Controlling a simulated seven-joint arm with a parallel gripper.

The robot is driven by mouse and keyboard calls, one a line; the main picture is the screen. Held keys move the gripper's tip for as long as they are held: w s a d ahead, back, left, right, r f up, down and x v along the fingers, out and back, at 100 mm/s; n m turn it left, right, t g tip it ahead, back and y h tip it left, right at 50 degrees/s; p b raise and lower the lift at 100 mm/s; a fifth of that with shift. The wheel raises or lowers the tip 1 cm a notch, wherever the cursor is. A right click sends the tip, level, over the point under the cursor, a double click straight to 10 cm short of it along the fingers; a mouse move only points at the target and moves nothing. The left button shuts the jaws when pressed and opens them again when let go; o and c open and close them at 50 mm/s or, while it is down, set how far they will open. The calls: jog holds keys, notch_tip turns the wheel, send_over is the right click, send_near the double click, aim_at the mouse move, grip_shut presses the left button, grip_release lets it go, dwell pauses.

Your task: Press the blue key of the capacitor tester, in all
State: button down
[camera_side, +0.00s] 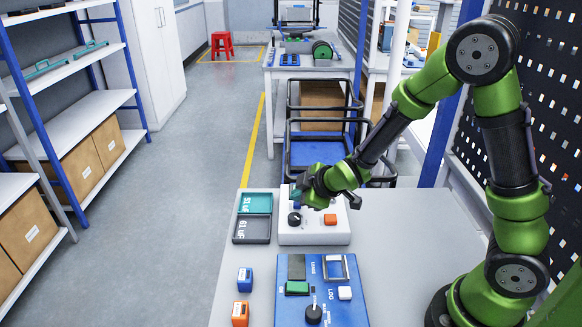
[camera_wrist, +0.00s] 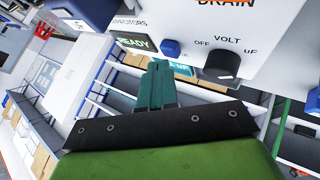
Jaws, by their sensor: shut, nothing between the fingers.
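The capacitor tester is a white box (camera_side: 312,236) on the grey table, partly hidden by my gripper in the side view. Its blue key (camera_wrist: 170,48) shows in the wrist view, between the lit READY display (camera_wrist: 134,42) and a black knob (camera_wrist: 222,65) labelled OFF, VOLT and uF. An orange key (camera_side: 330,219) sits on the box; the word DRAIN shows in the wrist view. My gripper (camera_wrist: 158,66) has its teal fingers together and empty. The fingertips are close to the blue key; whether they touch it I cannot tell.
A teal tray (camera_side: 256,203) and a dark tray (camera_side: 251,229) with uF labels stand left of the tester. A blue panel (camera_side: 327,314) with keys and a knob lies in front. Small blue (camera_side: 244,280) and orange (camera_side: 240,314) blocks are at the table's left edge.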

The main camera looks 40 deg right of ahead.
jog(key=shift+f, duration=0.5)
dwell(0.3)
dwell(0.4)
jog(key=shift+r, duration=0.95)
jog(key=shift+r, duration=0.1)
jog(key=shift+r, duration=2.4)
